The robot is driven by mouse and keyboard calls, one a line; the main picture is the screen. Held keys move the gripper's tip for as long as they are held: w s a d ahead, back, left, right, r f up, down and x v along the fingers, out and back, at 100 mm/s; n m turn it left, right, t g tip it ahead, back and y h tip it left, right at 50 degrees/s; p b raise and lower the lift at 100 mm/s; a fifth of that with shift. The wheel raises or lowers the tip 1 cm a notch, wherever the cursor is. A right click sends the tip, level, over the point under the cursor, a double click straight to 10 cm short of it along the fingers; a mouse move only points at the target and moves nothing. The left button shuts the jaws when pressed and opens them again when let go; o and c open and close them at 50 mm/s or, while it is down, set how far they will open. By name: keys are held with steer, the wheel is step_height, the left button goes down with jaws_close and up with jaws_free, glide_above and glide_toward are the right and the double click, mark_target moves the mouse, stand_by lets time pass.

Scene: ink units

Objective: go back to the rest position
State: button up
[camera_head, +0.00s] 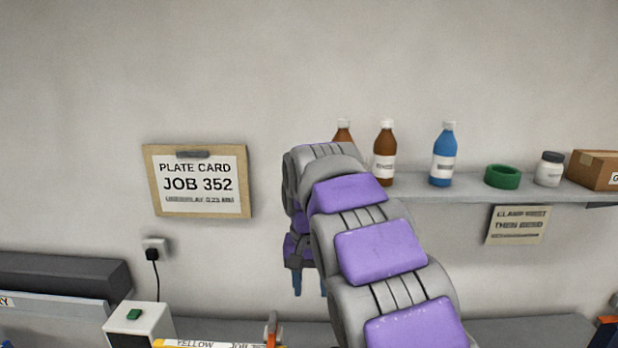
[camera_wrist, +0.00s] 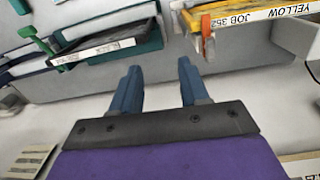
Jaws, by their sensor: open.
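My gripper (camera_head: 311,283) hangs at the end of my raised purple and grey arm, in front of the wall, its blue fingers pointing down. In the wrist view the two blue fingers (camera_wrist: 158,78) are spread apart with nothing between them. A yellow unit (camera_wrist: 205,24) with a white strip reading YELLOW JOB 352 lies beyond the fingers at the upper right. Its label strip (camera_head: 205,344) also shows at the bottom edge of the head view. A teal unit (camera_wrist: 152,42) with a black, white-labelled front is at the upper left. Neither unit touches the fingers.
A shelf (camera_head: 440,190) on the right holds brown bottles (camera_head: 385,155), a blue bottle (camera_head: 443,157), a green ring (camera_head: 502,176), a white jar (camera_head: 549,170) and a cardboard box (camera_head: 596,170). A JOB 352 plate card (camera_head: 198,182) hangs left. A white box (camera_head: 138,328) stands below the socket.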

steer(key=s+d+f+b, duration=0.3)
steer(key=s+f, duration=0.4)
steer(key=s, duration=0.5)
steer(key=s+d+f+g+b, duration=0.1)
steer(key=s+d+f+b, duration=0.3)
steer(key=s, duration=0.8)
steer(key=s+d+f+b, duration=0.4)
steer(key=s+d+f, duration=0.3)
steer(key=s+f, duration=0.4)
steer(key=shift+s+d+f+n+g, duration=0.2)
steer(key=shift+s+f+n+g, duration=0.1)
steer(key=shift+s, duration=0.4)
